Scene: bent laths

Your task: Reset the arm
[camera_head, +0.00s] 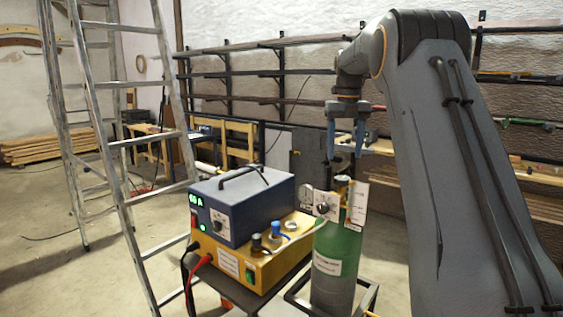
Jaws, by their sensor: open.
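My gripper (345,152) hangs at the end of my arm, pointing down. Its two blue-grey fingers are apart and I see nothing held between them. It appears just above the top of a green gas cylinder (336,255) in the picture; whether it touches the valve, I cannot tell. My arm rises at the right and bends over at the top.
A blue power unit (242,205) sits on a yellow box (250,262) on a cart, left of the cylinder. An aluminium ladder (118,150) stands at the left. Wall racks (270,73) hold long bars behind. Open floor (60,270) lies at the lower left.

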